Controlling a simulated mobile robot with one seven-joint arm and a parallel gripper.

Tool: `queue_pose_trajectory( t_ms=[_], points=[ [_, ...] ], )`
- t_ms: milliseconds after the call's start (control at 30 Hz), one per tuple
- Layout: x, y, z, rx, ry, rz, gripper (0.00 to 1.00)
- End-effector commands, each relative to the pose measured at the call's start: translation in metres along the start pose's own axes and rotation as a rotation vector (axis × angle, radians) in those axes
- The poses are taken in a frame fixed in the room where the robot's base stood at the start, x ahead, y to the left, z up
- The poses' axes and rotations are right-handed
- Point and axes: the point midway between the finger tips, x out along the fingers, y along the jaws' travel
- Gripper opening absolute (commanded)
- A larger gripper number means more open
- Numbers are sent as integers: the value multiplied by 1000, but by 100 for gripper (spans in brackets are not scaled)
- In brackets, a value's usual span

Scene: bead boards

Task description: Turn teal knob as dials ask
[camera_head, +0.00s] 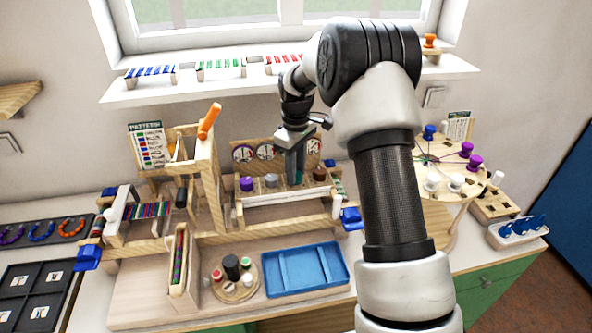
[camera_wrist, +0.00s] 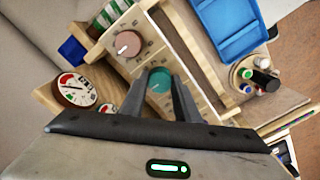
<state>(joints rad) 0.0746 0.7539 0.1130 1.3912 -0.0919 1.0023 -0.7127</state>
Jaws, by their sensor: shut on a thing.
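The teal knob (camera_wrist: 159,80) sits on a wooden panel between the fingers of my gripper (camera_wrist: 165,97) in the wrist view. My gripper is shut on it; in the head view my gripper (camera_head: 295,180) comes down on the panel from above and mostly hides the knob. A brown knob (camera_wrist: 127,43) with a white pointer line and a printed scale stands beside it. In the head view, a purple knob (camera_head: 247,184) and a grey knob (camera_head: 271,181) stand left of my gripper. Round dials (camera_head: 243,153) stand behind the knobs; one dial (camera_wrist: 76,89) shows a red zone in the wrist view.
A blue tray (camera_head: 306,270) and a round stand of small pots (camera_head: 233,277) lie in front of the panel. A wooden loom frame (camera_head: 205,165) with an orange handle rises to the left. A round board with purple and white pegs (camera_head: 452,165) is at right.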

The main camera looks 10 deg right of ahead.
Motion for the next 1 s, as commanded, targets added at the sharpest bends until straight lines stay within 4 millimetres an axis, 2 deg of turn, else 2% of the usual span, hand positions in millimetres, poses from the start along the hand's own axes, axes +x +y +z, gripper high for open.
queue_pose_trajectory(
  t_ms=[467, 500, 600, 867, 1000],
  points=[
    [-2, 1, -2, -16, 4, 4, 6],
    [-2, 1, -2, -16, 4, 4, 30],
    [-2, 1, -1, -16, 4, 3, 47],
    [-1, 0, 0, -15, 2, 1, 47],
    [-7, 0, -1, -15, 2, 2, 47]
  ],
)
